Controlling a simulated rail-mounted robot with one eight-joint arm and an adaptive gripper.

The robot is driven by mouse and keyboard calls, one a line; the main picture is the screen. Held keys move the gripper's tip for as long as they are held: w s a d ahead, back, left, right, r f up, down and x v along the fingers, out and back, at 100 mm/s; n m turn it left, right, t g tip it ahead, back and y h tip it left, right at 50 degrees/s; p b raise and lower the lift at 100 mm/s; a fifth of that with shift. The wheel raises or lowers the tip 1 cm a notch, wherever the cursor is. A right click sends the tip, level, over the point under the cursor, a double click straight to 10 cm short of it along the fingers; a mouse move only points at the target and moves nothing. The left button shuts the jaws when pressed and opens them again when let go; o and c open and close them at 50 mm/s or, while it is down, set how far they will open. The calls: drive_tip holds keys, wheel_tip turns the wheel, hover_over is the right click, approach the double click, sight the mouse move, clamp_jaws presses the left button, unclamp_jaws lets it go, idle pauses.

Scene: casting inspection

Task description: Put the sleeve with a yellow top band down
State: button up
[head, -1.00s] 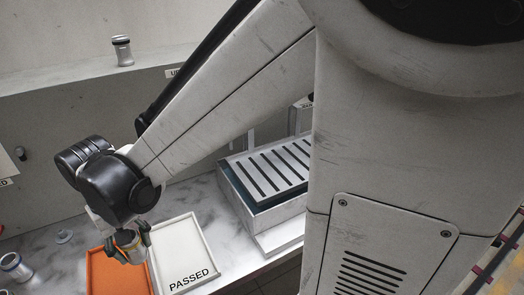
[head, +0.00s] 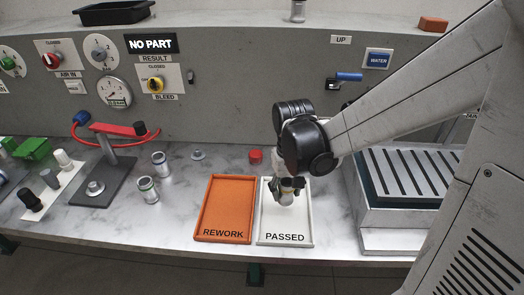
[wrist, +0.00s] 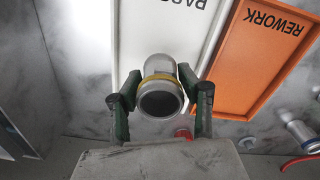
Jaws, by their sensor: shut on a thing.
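The sleeve with a yellow top band (wrist: 160,90) is a grey metal cylinder. In the wrist view its dark open end faces the camera, and the yellow band runs just below that end. My gripper (wrist: 160,103) is shut on it, one green finger on each side. In the head view my gripper (head: 287,188) holds the sleeve (head: 286,197) over the white PASSED tray (head: 265,232). The white tray (wrist: 130,40) also shows behind the sleeve in the wrist view. Whether the sleeve's bottom touches the tray is hard to tell.
The orange REWORK tray (head: 225,205) lies left of the white tray. A red cap (head: 255,157) is behind the trays. A slatted box (head: 410,175) stands right.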

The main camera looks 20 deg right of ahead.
drive_tip(key=shift+d+f, duration=0.15)
drive_tip(key=shift+f, duration=1.95)
clamp_jaws()
drive_tip(key=shift+f+b, duration=0.1)
drive_tip(key=shift+b, duration=0.25)
drive_tip(key=o, duration=1.3)
unclamp_jaws()
wheel_tip(320, 180, up, 12)
drive_tip(key=shift+f+p, duration=0.1)
drive_tip(key=shift+p, duration=0.8)
drive_tip(key=shift+s+r, duration=0.1)
drive_tip(key=shift+r, duration=0.35)
drive_tip(key=shift+s+a+r+t, duration=0.1)
drive_tip(key=shift+s+r+t, duration=1.15)
drive_tip(key=shift+s, duration=0.4)
drive_tip(key=shift+s+a+r+t, duration=0.1)
drive_tip(key=shift+s+r+t, duration=1.1)
drive_tip(key=shift+s, duration=0.5)
drive_tip(key=shift+s+a+r+t, duration=0.1)
drive_tip(key=shift+s+r+t, duration=1.15)
drive_tip(key=shift+s, duration=0.4)
